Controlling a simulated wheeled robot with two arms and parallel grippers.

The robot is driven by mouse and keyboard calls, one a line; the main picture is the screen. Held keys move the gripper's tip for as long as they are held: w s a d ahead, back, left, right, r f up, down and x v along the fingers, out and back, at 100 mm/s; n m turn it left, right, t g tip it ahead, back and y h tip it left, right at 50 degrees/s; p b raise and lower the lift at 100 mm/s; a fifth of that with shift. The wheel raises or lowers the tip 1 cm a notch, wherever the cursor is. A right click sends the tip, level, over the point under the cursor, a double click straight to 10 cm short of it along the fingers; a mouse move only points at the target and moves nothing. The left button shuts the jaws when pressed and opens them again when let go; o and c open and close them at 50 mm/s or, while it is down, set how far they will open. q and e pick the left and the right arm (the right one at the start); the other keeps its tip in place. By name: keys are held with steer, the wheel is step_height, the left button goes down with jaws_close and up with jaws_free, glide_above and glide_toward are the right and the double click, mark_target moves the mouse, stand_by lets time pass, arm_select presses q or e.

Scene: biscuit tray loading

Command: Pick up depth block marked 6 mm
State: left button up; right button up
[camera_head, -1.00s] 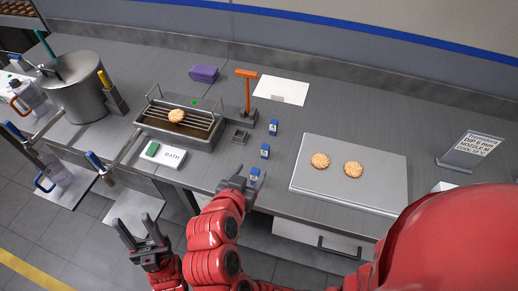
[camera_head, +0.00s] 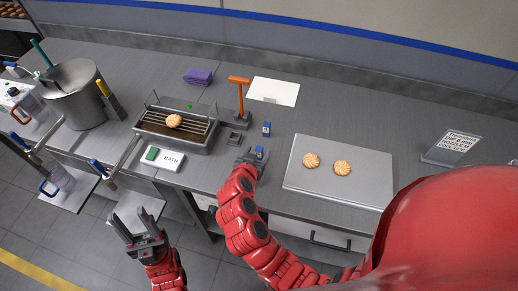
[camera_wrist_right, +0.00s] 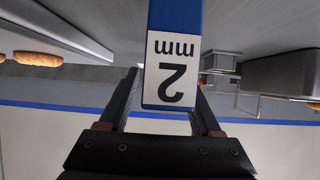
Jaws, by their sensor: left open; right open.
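A blue block (camera_head: 266,129) with a white label stands on the counter. A second blue block (camera_head: 260,152) is closer, just beside my right gripper (camera_head: 249,156); their head-view labels are too small to read. In the right wrist view a blue block (camera_wrist_right: 176,20) with a white face reads "2 mm" upside down, large between the open fingers; whether they touch it I cannot tell. I see no block marked 6 mm. My left gripper (camera_head: 138,232) is open and empty, off the counter's front edge at lower left.
A metal tray (camera_head: 375,190) with two biscuits lies right of the blocks. A sign (camera_head: 455,147) reading "DIP 6 mm" stands far right.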

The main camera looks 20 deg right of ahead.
steer(key=shift+p+x, duration=0.4)
steer(key=shift+x, duration=0.95)
steer(key=shift+c, duration=0.2)
jaws_close()
